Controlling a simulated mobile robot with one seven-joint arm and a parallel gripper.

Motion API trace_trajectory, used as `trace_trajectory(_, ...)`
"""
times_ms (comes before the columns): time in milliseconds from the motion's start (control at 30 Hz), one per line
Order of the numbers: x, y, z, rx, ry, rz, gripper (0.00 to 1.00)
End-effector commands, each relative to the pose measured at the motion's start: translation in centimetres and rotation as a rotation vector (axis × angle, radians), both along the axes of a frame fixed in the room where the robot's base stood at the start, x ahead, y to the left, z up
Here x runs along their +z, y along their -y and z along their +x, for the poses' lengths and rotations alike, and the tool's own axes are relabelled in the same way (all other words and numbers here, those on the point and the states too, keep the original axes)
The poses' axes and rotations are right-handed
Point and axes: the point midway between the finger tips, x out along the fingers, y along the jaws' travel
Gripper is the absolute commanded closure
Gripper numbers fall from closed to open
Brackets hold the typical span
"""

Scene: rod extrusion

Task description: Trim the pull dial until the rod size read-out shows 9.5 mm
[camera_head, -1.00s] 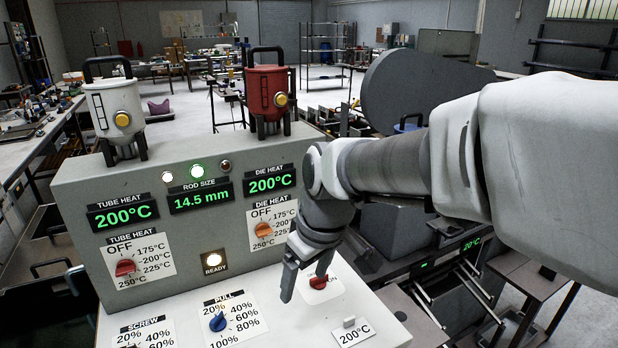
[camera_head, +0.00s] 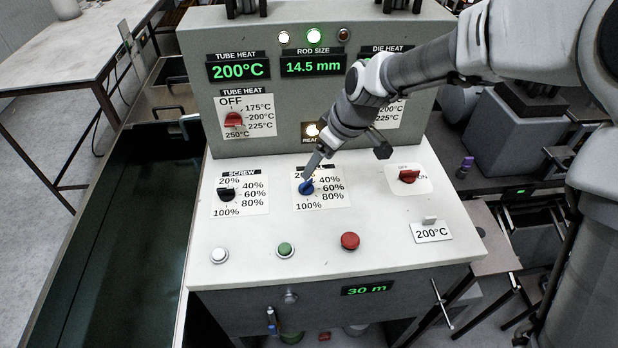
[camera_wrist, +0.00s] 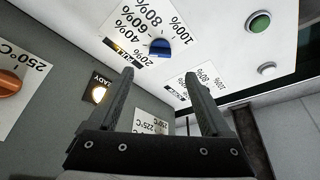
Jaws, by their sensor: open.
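The blue pull dial (camera_head: 306,187) sits on its white scale plate on the sloping panel, and it also shows in the wrist view (camera_wrist: 160,47). Its exact setting is hard to read. The rod size read-out (camera_head: 312,66) shows 14.5 mm in green. My gripper (camera_head: 346,165) is open and empty above the panel, with one fingertip overlapping the dial's upper edge in the head view. In the wrist view, my gripper (camera_wrist: 158,78) has its fingers spread wide, and the dial appears beyond the tips, apart from them. The PULL label is partly hidden by the finger in the head view.
The black screw dial (camera_head: 227,194) is left of the pull dial, and a red switch (camera_head: 408,176) is to the right. White, green (camera_head: 285,250) and red (camera_head: 350,240) buttons line the front. The upright back panel (camera_head: 275,130) rises behind.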

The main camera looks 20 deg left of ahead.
Motion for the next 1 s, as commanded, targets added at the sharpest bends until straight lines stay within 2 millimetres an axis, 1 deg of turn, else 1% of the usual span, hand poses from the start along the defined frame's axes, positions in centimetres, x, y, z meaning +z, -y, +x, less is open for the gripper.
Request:
trace_trajectory(33,-1.3,-0.5,0.0,0.004,-0.004,-0.001,0.18)
trace_trajectory(200,-4.6,-1.8,0.4,0.003,-0.003,-0.001,0.18)
trace_trajectory(300,-6.1,-2.5,0.5,0.002,-0.003,0.0,0.18)
trace_trajectory(400,-7.2,-2.9,0.8,0.0,-0.001,0.0,0.18)
trace_trajectory(500,-7.9,-3.2,0.9,0.0,-0.001,-0.001,0.18)
trace_trajectory(600,-8.3,-3.3,0.9,0.0,0.0,0.0,0.18)
trace_trajectory(867,-8.3,-3.3,1.0,0.0,0.001,0.0,0.18)
trace_trajectory(967,-8.3,-3.3,0.9,0.0,0.001,0.0,0.34)
trace_trajectory(1000,-8.3,-3.3,0.9,0.0,0.001,0.0,0.41)
